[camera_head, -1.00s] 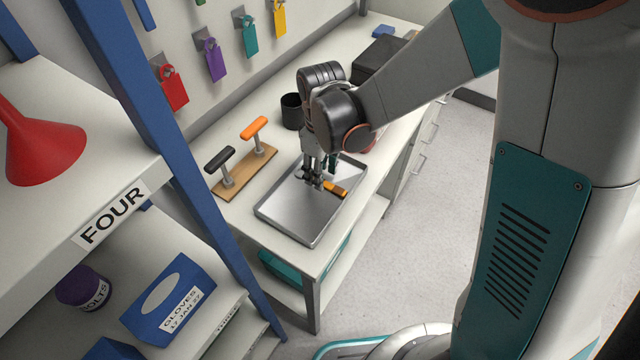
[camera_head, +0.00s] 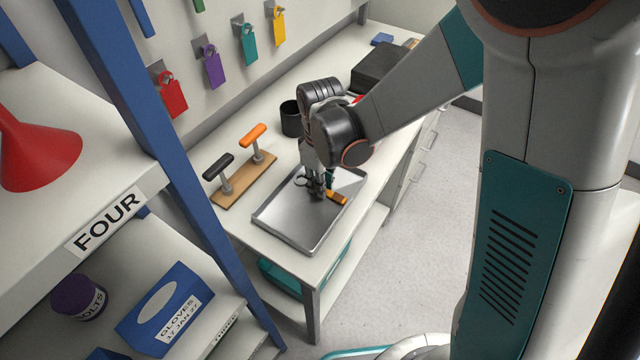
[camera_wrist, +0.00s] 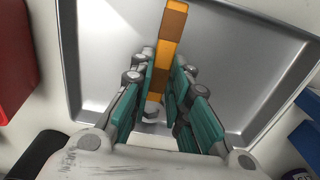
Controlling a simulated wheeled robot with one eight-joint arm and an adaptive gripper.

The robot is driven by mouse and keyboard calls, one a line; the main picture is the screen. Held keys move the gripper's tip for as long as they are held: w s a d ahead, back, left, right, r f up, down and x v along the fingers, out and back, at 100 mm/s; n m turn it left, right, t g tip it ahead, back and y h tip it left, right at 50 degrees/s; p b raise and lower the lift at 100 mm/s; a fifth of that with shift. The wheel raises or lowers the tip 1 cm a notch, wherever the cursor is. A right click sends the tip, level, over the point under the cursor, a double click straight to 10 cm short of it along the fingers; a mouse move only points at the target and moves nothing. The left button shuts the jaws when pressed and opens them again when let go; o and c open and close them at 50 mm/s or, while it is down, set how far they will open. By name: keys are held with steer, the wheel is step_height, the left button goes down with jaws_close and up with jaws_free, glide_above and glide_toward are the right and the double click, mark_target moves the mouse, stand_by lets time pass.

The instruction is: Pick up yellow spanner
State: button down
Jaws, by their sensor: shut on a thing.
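The yellow spanner (camera_head: 337,198) has an orange-yellow handle and lies low over a metal tray (camera_head: 290,222). In the wrist view the spanner (camera_wrist: 171,32) runs from the top down between my fingers. A grey metal piece, apparently its head, shows lower between the fingers. My gripper (camera_head: 317,190) points down into the tray. It also shows in the wrist view (camera_wrist: 163,78), with its fingers shut on the handle. I cannot tell whether the spanner still touches the tray.
A wooden stand (camera_head: 240,188) with black and orange T-handles is left of the tray. A black cup (camera_head: 291,118) and dark box (camera_head: 378,72) are behind. Coloured tags hang on the wall. A blue-post shelf (camera_head: 125,75) stands at the near left. The floor at right is clear.

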step_height(320, 180, up, 20)
steer(key=p, duration=1.3)
steer(key=shift+p, duration=0.3)
